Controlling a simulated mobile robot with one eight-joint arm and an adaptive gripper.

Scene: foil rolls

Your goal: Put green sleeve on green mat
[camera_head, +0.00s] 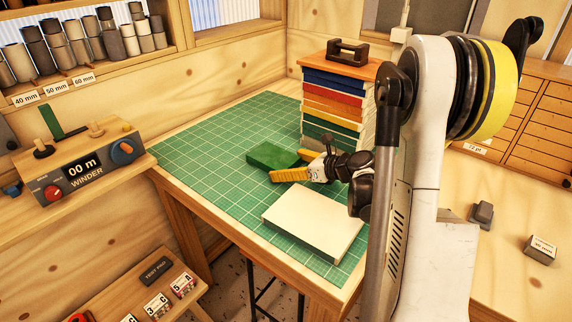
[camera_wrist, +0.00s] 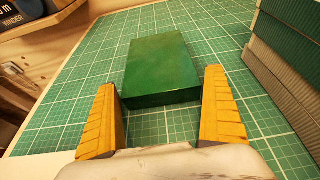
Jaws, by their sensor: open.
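The green sleeve (camera_head: 271,156), a flat dark green box, lies on the green gridded mat (camera_head: 200,150), left of the stack. In the wrist view the green sleeve (camera_wrist: 155,65) lies straight ahead, with bare mat (camera_wrist: 52,112) around it. My gripper (camera_head: 288,166) has yellow fingers spread apart. In the wrist view my gripper (camera_wrist: 160,85) has one fingertip on each side of the sleeve's near end. Gaps show between the fingers and the sleeve, so it is not gripped. The sleeve's underside is hidden.
A stack of coloured sleeves (camera_head: 334,105) with a wooden board and black holder on top stands close behind my gripper. A white flat box (camera_head: 313,221) lies at the mat's front. The winder (camera_head: 83,165) stands left. The mat's left part is clear.

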